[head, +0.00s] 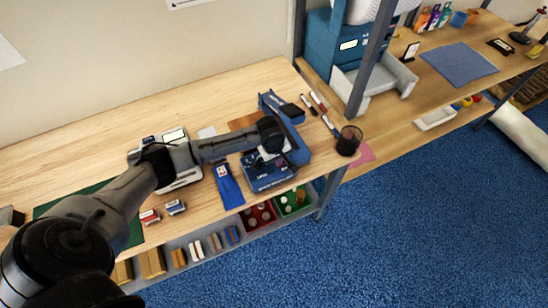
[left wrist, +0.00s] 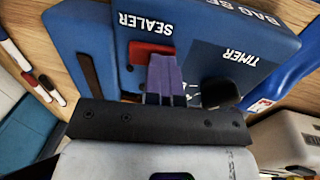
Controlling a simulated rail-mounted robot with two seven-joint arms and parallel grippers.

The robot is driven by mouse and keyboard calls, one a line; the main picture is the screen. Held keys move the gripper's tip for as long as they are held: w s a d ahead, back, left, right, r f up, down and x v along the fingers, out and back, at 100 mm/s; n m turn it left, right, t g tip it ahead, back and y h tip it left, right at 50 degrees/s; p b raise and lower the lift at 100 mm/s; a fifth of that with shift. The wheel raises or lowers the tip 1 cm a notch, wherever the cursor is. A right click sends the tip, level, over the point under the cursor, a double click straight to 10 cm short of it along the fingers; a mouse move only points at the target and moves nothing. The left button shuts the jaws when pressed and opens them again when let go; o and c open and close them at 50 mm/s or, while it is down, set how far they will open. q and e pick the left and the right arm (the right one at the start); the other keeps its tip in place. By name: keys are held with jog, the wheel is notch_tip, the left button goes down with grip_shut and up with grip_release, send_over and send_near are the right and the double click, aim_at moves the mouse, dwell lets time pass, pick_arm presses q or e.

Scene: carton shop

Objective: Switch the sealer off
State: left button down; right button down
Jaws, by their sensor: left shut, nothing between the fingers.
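The blue bag sealer (head: 270,179) stands at the right end of the wooden workbench, under my left arm. In the left wrist view its top panel (left wrist: 225,22) carries the words SEALER and TIMER, upside down. A red switch (left wrist: 142,52) sits by the SEALER label. A dark round knob (left wrist: 219,93) is by the TIMER label. My left gripper (left wrist: 166,62) is shut and empty, its fingertips at the red switch and covering part of it. I cannot tell whether they touch it or which way it is tipped. My left gripper also shows over the sealer in the head view (head: 267,157).
A blue bag pack (head: 228,185) lies left of the sealer, and a white device (head: 182,176) stands farther left. A black mesh cup (head: 348,141) and several markers (head: 318,101) are to the right. Red and green bins (head: 259,216) sit on the shelf below.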

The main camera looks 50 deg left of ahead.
pick_arm(q)
jog(key=p, duration=0.1)
jog(key=r+p, duration=0.2)
jog(key=shift+w+d, duration=0.3)
jog(key=shift+d, duration=0.05)
jog(key=p, duration=0.1)
jog(key=r+p, duration=0.1)
jog(key=s+r+p, duration=0.1)
jog(key=shift+a, duration=0.25)
jog(key=shift+s+a+r, duration=0.1)
jog(key=shift+a+r, duration=0.05)
jog(key=shift+r, duration=0.2)
notch_tip(320, 180, up, 9)
jog(key=s+b, duration=0.1)
jog(key=b, duration=0.1)
jog(key=shift+s+a, duration=0.25)
jog(key=shift+a, duration=0.05)
jog(key=shift+r, duration=0.1)
